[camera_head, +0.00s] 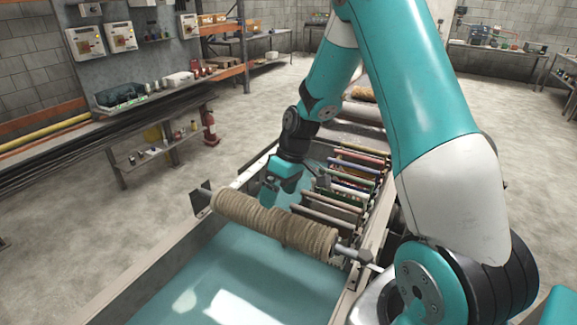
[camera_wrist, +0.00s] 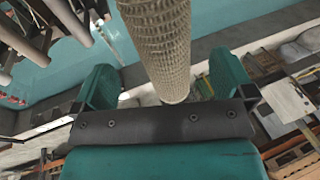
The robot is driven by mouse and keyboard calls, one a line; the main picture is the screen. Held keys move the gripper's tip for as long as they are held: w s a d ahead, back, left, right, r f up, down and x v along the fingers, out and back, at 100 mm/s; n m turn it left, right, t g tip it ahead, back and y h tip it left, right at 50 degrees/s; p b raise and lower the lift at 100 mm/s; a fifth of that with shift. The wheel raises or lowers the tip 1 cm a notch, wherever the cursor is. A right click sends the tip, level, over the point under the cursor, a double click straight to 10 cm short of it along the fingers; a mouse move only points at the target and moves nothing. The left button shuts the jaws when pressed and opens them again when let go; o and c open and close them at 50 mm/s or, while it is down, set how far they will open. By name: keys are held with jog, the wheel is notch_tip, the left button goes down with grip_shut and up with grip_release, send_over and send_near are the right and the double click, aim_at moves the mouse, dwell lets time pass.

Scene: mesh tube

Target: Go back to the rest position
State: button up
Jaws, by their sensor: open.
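A tan mesh-covered tube (camera_head: 275,222) lies across the teal-lined trough on a metal rod. My gripper (camera_head: 277,190) is just behind the tube, over the trough, with its teal fingers pointing down. In the wrist view, my gripper (camera_wrist: 166,82) is open, its two teal fingers wide apart. A mesh tube (camera_wrist: 165,45) runs down from the top edge of that view and ends in the gap between the fingers as pictured. It touches neither finger there. I cannot tell its depth relative to the fingertips.
Several coloured rods (camera_head: 355,175) lie side by side across the trough (camera_head: 225,290), right of my gripper. A wall bench (camera_head: 70,145) with tools and boxes stands at the left. The concrete floor (camera_head: 215,155) between bench and trough is clear.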

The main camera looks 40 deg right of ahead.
jog(key=b+v, duration=0.1)
jog(key=v, duration=0.9)
jog(key=s+a+r+n+b, duration=0.1)
jog(key=s+a+r, duration=0.15)
jog(key=a, duration=0.45)
jog(key=s+a+r+b, duration=0.1)
jog(key=s+a, duration=0.2)
jog(key=a, duration=0.3)
jog(key=s+a+n, duration=0.1)
jog(key=s+a, duration=0.4)
jog(key=s, duration=0.3)
jog(key=s+a, duration=0.5)
jog(key=s, duration=0.3)
jog(key=shift+s+a+r+n+b, duration=0.25)
jog(key=shift+s+r+n+b, duration=0.1)
jog(key=shift+r+n+b, duration=0.1)
jog(key=shift+c, duration=0.2)
